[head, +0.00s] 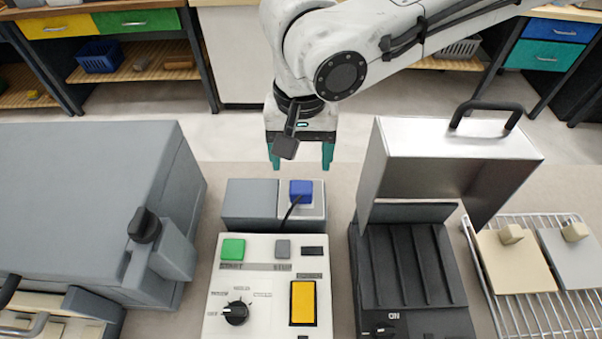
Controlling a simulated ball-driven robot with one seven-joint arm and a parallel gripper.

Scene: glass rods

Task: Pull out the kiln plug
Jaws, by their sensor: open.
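A blue plug (301,190) sits on the light plate of a low grey socket box (250,198). A black cord (291,209) runs from it down towards the control panel. I take this blue block to be the kiln plug; how deep it sits is hidden. My gripper (300,160) has two teal fingers pointing down, spread apart with nothing between them. In the head view it is just above the plug in the picture, apart from it. The exact height gap cannot be told.
A control panel (258,320) with green, grey and yellow buttons and a dial stands in front of the socket box. A large grey kiln-like box (80,200) is left. A black-ribbed unit with a raised metal hood (450,150) and wire rack (502,300) are right.

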